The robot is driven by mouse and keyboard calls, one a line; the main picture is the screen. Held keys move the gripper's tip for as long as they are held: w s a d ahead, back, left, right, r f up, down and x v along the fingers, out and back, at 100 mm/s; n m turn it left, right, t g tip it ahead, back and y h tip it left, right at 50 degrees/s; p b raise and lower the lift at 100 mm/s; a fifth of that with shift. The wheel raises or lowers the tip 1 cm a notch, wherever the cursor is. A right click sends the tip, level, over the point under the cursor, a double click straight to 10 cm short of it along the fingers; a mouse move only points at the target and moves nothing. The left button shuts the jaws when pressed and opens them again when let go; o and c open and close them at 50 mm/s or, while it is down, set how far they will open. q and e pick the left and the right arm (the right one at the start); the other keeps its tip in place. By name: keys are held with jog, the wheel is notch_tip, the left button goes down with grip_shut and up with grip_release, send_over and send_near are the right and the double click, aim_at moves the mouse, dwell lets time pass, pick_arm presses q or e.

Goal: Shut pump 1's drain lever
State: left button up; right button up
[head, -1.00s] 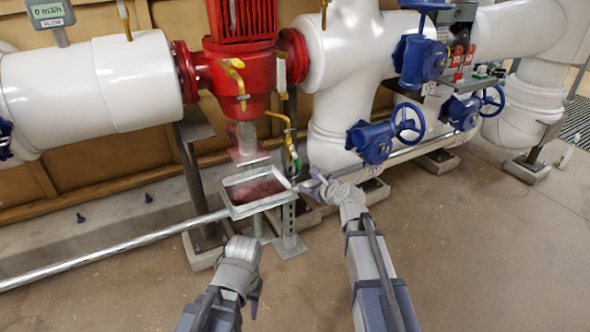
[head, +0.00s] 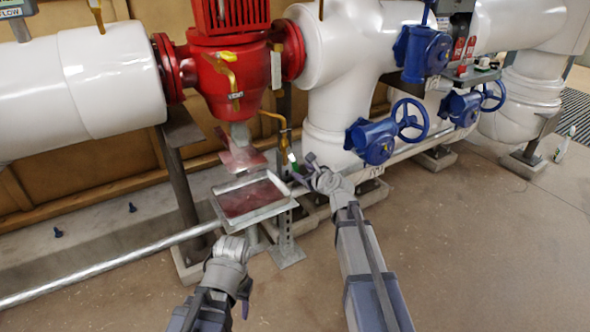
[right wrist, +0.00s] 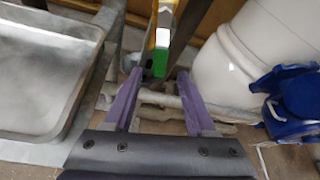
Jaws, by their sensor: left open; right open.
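Red pump (head: 228,75) stands in the upper middle of the head view. Below it on the right, a thin yellow drain pipe (head: 274,116) bends down to a small lever with a green end (head: 292,158), which hangs roughly downward. In the right wrist view the green end (right wrist: 157,64) shows just beyond and between the finger tips, with yellow and white above it. My right gripper (head: 304,166) is open beside the lever; the fingers (right wrist: 158,97) hold nothing. My left gripper (head: 243,297) is open and empty, low in the head view, well away from the pump.
A metal drip tray (head: 230,222) with a reddish bottom stands left of my right gripper; its rim (right wrist: 85,100) is close in the wrist view. Blue valve handwheels (head: 410,119) and a white pipe (head: 330,120) are to the right. The floor in front (head: 480,240) is clear.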

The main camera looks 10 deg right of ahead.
aim_at(296, 168)
jog(key=b+x, duration=0.2)
jog(key=x, duration=0.4)
jog(key=shift+w+a, duration=0.1)
grip_shut()
dwell(1.2)
